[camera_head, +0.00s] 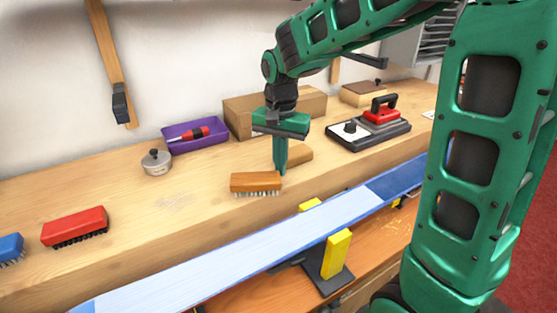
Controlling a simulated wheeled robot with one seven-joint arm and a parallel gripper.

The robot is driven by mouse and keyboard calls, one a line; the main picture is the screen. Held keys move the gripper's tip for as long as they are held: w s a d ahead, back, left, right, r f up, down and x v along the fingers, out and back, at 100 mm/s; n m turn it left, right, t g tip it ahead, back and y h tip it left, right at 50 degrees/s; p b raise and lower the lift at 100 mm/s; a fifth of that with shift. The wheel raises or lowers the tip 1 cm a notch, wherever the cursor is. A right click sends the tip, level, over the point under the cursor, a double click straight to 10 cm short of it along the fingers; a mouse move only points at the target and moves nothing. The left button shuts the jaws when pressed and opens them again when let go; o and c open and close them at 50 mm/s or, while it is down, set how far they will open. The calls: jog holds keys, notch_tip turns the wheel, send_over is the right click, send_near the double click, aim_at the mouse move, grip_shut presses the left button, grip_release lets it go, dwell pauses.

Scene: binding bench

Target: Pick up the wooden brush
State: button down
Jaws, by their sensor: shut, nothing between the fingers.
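The wooden brush (255,183) lies bristles down near the front edge of the bench, in the middle of the head view. It has a plain brown wooden back and pale bristles. My gripper (281,170) points straight down at the right end of the brush. Its green fingers are shut together with nothing between them. I cannot tell whether the fingertips touch the brush or stand just beside it.
A red brush (75,227) and a blue brush (10,249) lie to the left. A lidded metal tin (156,163), a purple tray (177,146) and a cardboard box (240,117) stand behind. A blue-white ski (240,249) runs along the front on yellow supports (337,253).

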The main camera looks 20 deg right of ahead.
aim_at(261, 182)
jog(key=shift+s+a, duration=0.8)
jog(key=shift+s, duration=0.05)
